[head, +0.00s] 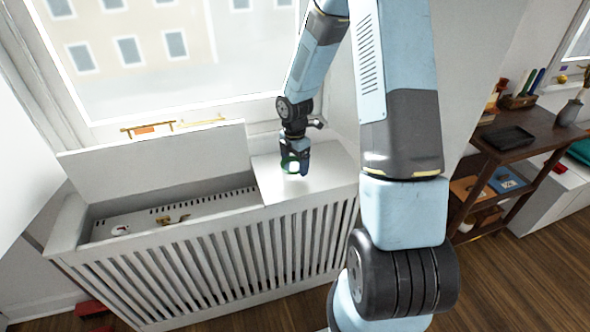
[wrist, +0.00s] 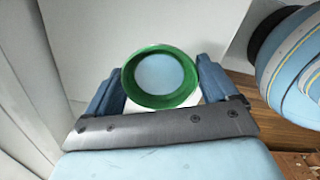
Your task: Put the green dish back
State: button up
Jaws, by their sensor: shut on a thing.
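The green dish (wrist: 131,91) is round, with a green rim and a pale inside, and sits between the two blue fingers of my gripper (wrist: 160,88) in the wrist view. My gripper is shut on it. In the head view my gripper (head: 295,166) is over the flat right part of the white radiator cover (head: 330,172), and the dish (head: 291,167) shows small and partly hidden by the fingers. I cannot tell whether the dish touches the surface.
The cover's left lid (head: 160,160) is raised, showing a slotted recess (head: 145,217) with small items inside. A window is behind. A dark wooden shelf (head: 530,135) with a black tray (head: 508,138) stands at the right. Red objects (head: 92,308) lie on the floor at lower left.

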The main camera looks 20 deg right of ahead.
aim_at(295, 166)
jog(key=shift+w+d+f, duration=0.15)
jog(key=shift+w+f, duration=0.1)
jog(key=shift+f, duration=1.6)
jog(key=shift+f, duration=0.1)
jog(key=o, duration=1)
